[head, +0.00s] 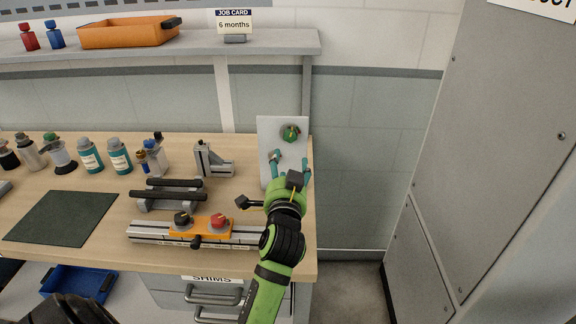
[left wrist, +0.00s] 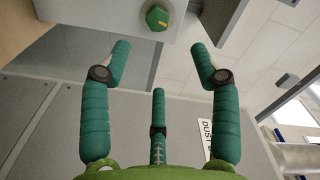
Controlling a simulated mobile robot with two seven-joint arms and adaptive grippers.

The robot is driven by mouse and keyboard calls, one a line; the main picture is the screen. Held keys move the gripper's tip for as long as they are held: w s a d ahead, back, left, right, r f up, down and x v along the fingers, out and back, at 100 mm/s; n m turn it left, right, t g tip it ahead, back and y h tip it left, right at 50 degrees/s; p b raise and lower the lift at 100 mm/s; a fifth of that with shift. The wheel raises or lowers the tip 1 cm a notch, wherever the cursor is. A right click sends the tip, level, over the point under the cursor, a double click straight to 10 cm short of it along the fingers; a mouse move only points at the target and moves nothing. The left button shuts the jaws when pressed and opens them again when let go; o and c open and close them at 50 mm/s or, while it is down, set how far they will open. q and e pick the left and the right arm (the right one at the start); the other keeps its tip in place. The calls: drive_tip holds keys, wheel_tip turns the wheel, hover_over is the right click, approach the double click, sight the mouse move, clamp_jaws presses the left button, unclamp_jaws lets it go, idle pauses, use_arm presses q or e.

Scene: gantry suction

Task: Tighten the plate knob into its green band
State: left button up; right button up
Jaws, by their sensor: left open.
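A pale upright plate (head: 268,138) stands at the right end of the workbench. The green plate knob (head: 290,133) sits on its upper part; the green band cannot be made out at this size. In the left wrist view the knob (left wrist: 157,17) is a green hexagonal shape with a yellow mark, on the plate (left wrist: 85,10). My left gripper (head: 291,163) is open and empty, just below the knob in the head view. In the left wrist view its teal fingers (left wrist: 160,60) are spread wide, apart from the knob. My right gripper is not in view.
An orange slide fixture (head: 214,228) on a rail, a dark clamp block (head: 170,192) and a grey bracket (head: 214,163) are left of my arm. Several bottles (head: 90,155) line the bench's back. A grey cabinet (head: 500,150) stands right, with open space between.

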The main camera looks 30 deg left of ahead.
use_arm(q)
drive_tip(key=n+p, duration=0.4)
drive_tip(key=n, duration=0.5)
approach(290, 137)
drive_tip(key=x, duration=0.3)
drive_tip(key=shift+p+x, duration=0.8)
drive_tip(key=shift+x, duration=2.45)
drive_tip(key=c, duration=1.1)
